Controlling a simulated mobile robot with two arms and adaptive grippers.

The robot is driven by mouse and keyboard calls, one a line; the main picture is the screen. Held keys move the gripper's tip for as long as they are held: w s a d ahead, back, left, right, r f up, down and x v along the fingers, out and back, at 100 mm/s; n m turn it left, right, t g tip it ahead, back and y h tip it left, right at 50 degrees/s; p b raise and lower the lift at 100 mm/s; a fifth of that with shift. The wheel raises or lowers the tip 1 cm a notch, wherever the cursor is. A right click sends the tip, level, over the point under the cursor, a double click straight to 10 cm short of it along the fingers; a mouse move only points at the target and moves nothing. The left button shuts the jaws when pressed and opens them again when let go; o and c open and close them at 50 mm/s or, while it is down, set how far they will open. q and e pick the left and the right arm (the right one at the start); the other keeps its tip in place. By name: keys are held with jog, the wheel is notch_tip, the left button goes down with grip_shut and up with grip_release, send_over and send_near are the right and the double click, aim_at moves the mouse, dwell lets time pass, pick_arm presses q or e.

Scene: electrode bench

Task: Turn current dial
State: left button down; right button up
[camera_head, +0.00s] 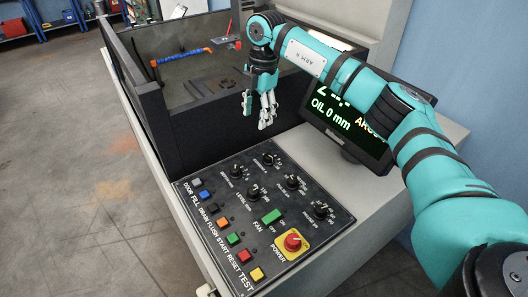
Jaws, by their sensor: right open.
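A black control panel (217,190) carries several round black dials in its upper part. They include a far-left dial (236,171), a top dial (267,158), a middle dial (253,191), an upper-right dial (292,182) and a right dial (320,211). The small lettering is too blurred to tell which one is the current dial. My right gripper (258,115) points down, open and empty, above and behind the panel in front of the tank's dark wall. It is apart from every dial. My left gripper is not in view.
Coloured buttons line the panel's left edge, including a blue button (205,195). A green fan switch (271,217) and a red power knob (292,240) sit near the right. A monitor (340,137) stands behind my right arm. A dark open tank (185,120) lies behind the panel.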

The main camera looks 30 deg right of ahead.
aim_at(269, 155)
jog(key=shift+m+h, duration=0.5)
jog(key=shift+h, duration=0.1)
jog(key=d+f+p, duration=0.1)
jog(key=f, duration=0.3)
jog(key=d+f+p, duration=0.1)
jog(key=f+p, duration=0.1)
jog(key=f, duration=0.3)
jog(key=d+f+p, duration=0.1)
jog(key=f, duration=0.4)
jog(key=shift+s+d+f, duration=0.15)
jog(key=shift+s, duration=0.2)
jog(key=shift+f, duration=0.6)
grip_shut()
